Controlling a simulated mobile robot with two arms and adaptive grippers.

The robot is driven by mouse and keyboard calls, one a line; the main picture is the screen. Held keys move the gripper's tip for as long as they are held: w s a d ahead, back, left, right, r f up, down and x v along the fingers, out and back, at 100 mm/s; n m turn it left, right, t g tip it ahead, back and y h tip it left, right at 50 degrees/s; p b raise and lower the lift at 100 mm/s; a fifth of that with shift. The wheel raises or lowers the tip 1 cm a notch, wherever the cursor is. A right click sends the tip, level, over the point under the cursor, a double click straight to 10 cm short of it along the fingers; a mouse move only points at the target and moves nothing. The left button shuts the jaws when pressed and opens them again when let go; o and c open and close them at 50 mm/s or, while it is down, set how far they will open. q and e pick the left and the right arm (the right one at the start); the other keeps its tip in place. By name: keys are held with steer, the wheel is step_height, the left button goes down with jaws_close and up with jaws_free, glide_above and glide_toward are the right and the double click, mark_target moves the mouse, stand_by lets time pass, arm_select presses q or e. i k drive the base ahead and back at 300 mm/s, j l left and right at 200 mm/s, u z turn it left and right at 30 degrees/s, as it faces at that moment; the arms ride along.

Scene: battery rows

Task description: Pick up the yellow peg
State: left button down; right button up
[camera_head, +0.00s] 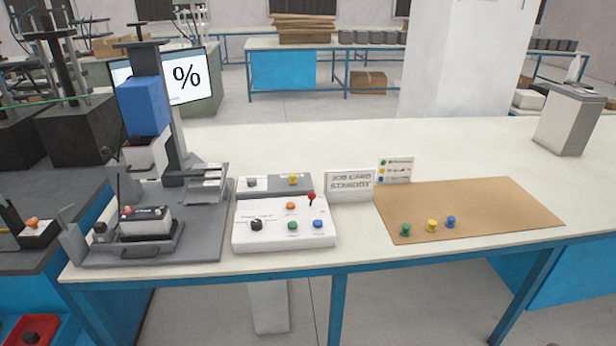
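The yellow peg (431,225) stands on a brown mat (480,200) on the right part of the workbench, close to the mat's front edge. A green peg (405,230) stands just to its left and a blue peg (451,221) just to its right. The three are close together with small gaps. Another small yellow piece (293,179) sits on the grey-topped box behind the control box. Neither of my grippers shows in the head view.
A white control box (284,238) with coloured buttons and a red-topped lever stands left of the mat. A "JOB CARD STANDBY" sign (350,184) and a colour-dot card (395,170) stand behind. A press-like machine (150,200) fills the bench's left. The mat's right side is clear.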

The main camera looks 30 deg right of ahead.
mark_target(430, 228)
steer(key=l+z, duration=0.15)
steer(key=z, duration=1.7)
steer(key=i+j, duration=0.05)
